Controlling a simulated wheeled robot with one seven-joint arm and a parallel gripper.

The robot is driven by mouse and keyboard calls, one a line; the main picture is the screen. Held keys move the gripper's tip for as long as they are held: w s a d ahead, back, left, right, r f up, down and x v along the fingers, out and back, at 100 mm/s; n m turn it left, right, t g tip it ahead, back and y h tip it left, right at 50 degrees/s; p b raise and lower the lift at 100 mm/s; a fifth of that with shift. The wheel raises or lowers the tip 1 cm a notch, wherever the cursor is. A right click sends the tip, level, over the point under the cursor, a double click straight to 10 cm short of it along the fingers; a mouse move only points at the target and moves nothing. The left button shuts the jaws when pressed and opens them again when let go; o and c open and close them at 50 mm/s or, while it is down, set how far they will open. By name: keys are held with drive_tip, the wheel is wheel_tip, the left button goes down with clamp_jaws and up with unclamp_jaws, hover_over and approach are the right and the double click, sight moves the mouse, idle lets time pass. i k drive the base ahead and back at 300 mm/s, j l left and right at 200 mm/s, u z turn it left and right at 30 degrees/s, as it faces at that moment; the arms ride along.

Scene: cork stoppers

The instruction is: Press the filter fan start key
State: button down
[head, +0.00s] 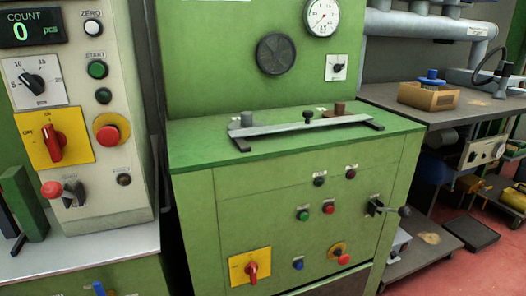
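A green machine cabinet (290,190) stands in the middle of the head view. Its front carries a green button (303,215), a red button (328,208), a dark button (319,181), a dark red button (351,173) and a blue button (298,264). The small labels above them are too small to read, so I cannot tell which is the filter fan start key. To the left, a grey panel (110,190) has a green button marked START (97,69) under a display reading COUNT 0 pcs (33,28). My gripper is not in view.
The cabinet front also has a red rotary switch on a yellow plate (250,267), a red mushroom button (343,258) and a protruding lever (389,209). A metal bar (300,125) lies on its top. A workbench (450,105) with a cardboard box (428,97) stands right; red floor (485,275) shows.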

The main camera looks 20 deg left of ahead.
sight(304, 216)
drive_tip(key=k+j+u, duration=0.15)
drive_tip(key=u, duration=0.85)
